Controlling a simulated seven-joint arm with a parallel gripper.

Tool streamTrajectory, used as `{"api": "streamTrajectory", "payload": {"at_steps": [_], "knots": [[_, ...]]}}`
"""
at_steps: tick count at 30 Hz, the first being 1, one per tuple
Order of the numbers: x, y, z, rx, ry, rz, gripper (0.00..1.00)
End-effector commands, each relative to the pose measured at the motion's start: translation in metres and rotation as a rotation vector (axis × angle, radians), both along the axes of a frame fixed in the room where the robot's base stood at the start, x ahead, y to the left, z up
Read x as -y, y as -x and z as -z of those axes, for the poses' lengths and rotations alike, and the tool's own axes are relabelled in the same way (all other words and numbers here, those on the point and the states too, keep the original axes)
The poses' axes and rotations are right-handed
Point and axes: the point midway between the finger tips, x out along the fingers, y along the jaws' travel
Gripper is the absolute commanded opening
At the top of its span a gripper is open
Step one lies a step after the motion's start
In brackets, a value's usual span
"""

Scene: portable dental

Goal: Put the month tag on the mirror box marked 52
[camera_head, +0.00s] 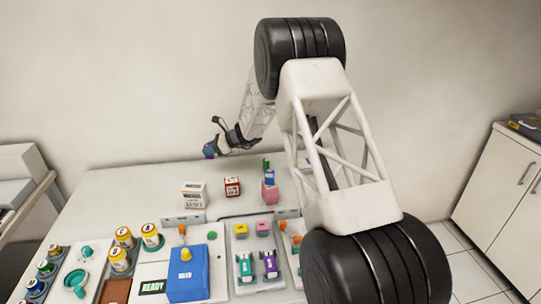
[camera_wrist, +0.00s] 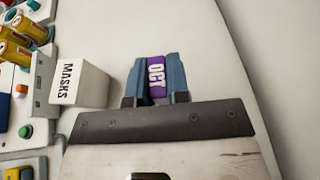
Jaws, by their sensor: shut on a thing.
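My gripper (camera_wrist: 157,66) is shut on a purple month tag (camera_wrist: 156,84) printed OCT, held between its two blue-grey fingers. In the head view my gripper (camera_head: 212,148) is raised at the back left of the table, with the purple tag at its tip, apart from the boxes. A white box (camera_head: 193,196) with dark print and a small red-and-white box (camera_head: 232,187) stand at the back of the table. Their print is too small to read in the head view. The wrist view shows a white box (camera_wrist: 82,85) marked MASKS. I cannot make out a 52 on any box.
A pink holder (camera_head: 269,192) with blue and green items stands right of the boxes. Several yellow-and-white jars (camera_head: 124,238), a blue box (camera_head: 187,274) and a tray (camera_head: 246,290) with teal and purple items fill the front. The back left table is clear.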

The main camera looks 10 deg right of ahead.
Motion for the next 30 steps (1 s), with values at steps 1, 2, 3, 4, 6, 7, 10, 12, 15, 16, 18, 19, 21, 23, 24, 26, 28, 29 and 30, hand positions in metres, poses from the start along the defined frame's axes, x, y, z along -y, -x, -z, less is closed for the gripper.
{"api": "streamTrajectory", "payload": {"at_steps": [1, 2, 3, 4, 6, 7, 10, 12, 15, 16, 18, 19, 21, 23, 24, 26, 28, 29, 30], "knots": [[0.002, 0.000, 0.000, 0.000, 0.000, 0.003, 0.00], [0.004, 0.000, 0.000, 0.000, 0.000, 0.005, 0.00], [0.007, 0.001, -0.001, 0.001, -0.001, 0.009, 0.00], [0.009, 0.001, -0.001, 0.000, -0.001, 0.013, 0.00], [0.018, 0.002, -0.002, 0.001, -0.002, 0.025, 0.00], [0.022, 0.003, -0.002, 0.000, -0.003, 0.031, 0.00], [0.043, 0.006, -0.003, 0.002, -0.005, 0.060, 0.00], [0.060, 0.010, -0.004, 0.002, -0.005, 0.084, 0.00], [0.088, 0.017, -0.005, 0.002, -0.007, 0.128, 0.00], [0.098, 0.019, -0.006, 0.003, -0.008, 0.142, 0.00], [0.119, 0.025, -0.006, 0.004, -0.009, 0.173, 0.00], [0.129, 0.028, -0.007, 0.004, -0.009, 0.188, 0.00], [0.151, 0.035, -0.007, 0.003, -0.011, 0.222, 0.00], [0.169, 0.042, -0.008, 0.005, -0.011, 0.251, 0.00], [0.181, 0.046, -0.008, 0.005, -0.010, 0.270, 0.00], [0.199, 0.053, -0.008, 0.005, -0.011, 0.299, 0.00], [0.219, 0.063, -0.008, 0.004, -0.012, 0.332, 0.00], [0.227, 0.067, -0.008, 0.004, -0.012, 0.346, 0.00], [0.239, 0.072, -0.008, 0.006, -0.011, 0.365, 0.00]]}}
